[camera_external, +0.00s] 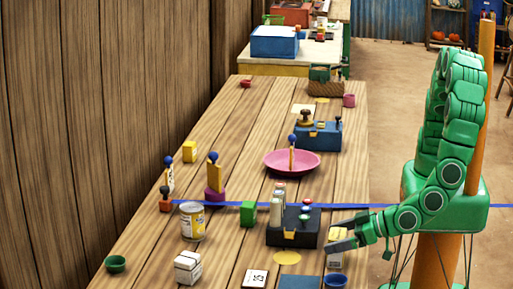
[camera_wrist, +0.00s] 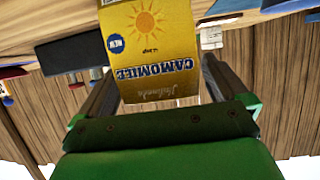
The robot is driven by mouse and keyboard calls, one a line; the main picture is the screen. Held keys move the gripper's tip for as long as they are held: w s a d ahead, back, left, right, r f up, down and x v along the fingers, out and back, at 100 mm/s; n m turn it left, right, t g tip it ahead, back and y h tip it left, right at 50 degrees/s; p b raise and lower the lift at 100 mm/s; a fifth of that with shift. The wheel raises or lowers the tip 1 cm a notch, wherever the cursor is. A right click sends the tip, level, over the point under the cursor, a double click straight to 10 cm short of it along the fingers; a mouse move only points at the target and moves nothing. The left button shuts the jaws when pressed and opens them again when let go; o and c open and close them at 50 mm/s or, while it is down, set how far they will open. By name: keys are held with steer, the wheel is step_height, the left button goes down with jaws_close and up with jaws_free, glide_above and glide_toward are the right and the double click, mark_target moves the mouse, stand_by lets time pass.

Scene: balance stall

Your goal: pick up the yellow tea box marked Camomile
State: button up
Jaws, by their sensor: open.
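The yellow tea box (camera_wrist: 155,50) fills the top middle of the wrist view. Its face shows a sun and the word Camomile upside down. My gripper (camera_wrist: 157,78) is open, with one dark finger on each side of the box; I cannot tell whether either finger touches it. In the external view my gripper (camera_external: 343,234) is low over the right edge of the wooden table, right of a black box with knobs. A small pale box (camera_external: 335,259) shows partly below the fingers there; its marking cannot be read.
The black box (camera_external: 293,228) stands just left of my gripper on the table (camera_external: 220,262). A blue block (camera_external: 299,283) and a blue bowl (camera_external: 335,281) are near the front.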

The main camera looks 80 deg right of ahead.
steer(key=c, duration=0.9)
steer(key=shift+r, duration=0.1)
steer(key=shift+c, duration=0.2)
steer(key=shift+r, duration=0.5)
step_height(320, 180, up, 2)
steer(key=s+d+r, duration=0.8)
steer(key=d+r, duration=0.1)
steer(key=d, duration=0.2)
steer(key=shift+s+r, duration=0.25)
steer(key=shift+r, duration=0.15)
